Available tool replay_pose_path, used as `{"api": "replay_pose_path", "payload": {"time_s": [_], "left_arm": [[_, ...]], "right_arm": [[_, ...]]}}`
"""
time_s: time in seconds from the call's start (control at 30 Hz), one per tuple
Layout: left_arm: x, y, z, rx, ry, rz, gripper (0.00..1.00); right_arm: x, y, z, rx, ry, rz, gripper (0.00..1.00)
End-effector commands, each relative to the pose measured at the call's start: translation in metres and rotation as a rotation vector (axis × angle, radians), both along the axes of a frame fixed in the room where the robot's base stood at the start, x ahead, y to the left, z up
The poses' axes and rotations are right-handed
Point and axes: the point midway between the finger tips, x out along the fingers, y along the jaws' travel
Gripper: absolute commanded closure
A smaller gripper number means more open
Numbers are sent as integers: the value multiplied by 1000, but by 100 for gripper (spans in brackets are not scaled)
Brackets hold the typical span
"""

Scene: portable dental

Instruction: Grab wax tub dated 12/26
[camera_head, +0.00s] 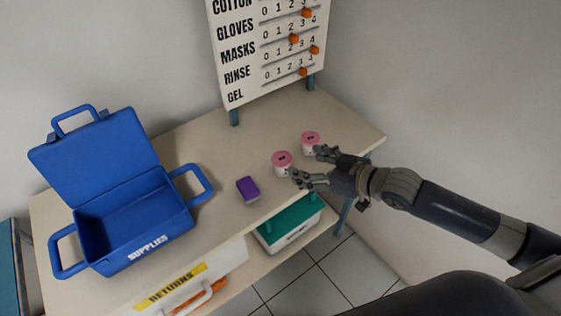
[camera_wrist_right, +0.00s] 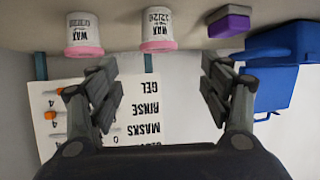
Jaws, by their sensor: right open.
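Two white wax tubs with pink lids stand on the table in the head view. The tub nearer the purple box (camera_head: 282,163) also shows in the right wrist view (camera_wrist_right: 158,30), upside down, with a label that reads WAX and what looks like 12/26. The other tub (camera_head: 311,143) stands farther back and shows at left in the wrist view (camera_wrist_right: 83,36); its date is too small to read surely. My right gripper (camera_head: 308,167) is open and empty beside the tubs. In the wrist view its fingers (camera_wrist_right: 160,92) are spread apart, touching neither tub. My left gripper is not in view.
A purple box (camera_head: 248,189) lies left of the tubs. An open blue supplies case (camera_head: 135,233) fills the table's left part. A count board (camera_head: 270,45) stands at the back. A teal-lidded box (camera_head: 290,228) sits on the lower shelf. The table behind the tubs is clear.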

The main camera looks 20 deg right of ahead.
Motion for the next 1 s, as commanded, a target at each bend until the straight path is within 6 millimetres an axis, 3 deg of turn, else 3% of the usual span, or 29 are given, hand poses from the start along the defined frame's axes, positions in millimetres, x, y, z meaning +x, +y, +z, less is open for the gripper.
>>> {"api": "replay_pose_path", "payload": {"time_s": [0.1, 0.43, 0.73, 1.0], "left_arm": [[-2, -5, 1, -5, 3, -1, 60], [12, 9, 4, 10, -16, 1, 60], [14, 10, 11, 11, -21, 3, 60], [12, 9, 11, 9, -17, 2, 60]], "right_arm": [[13, 6, -6, 2, -2, -4, 28], [28, 15, -15, 0, -1, -2, 28], [56, 31, -33, 1, -2, -1, 28], [62, 35, -38, -1, -2, 0, 28]]}}
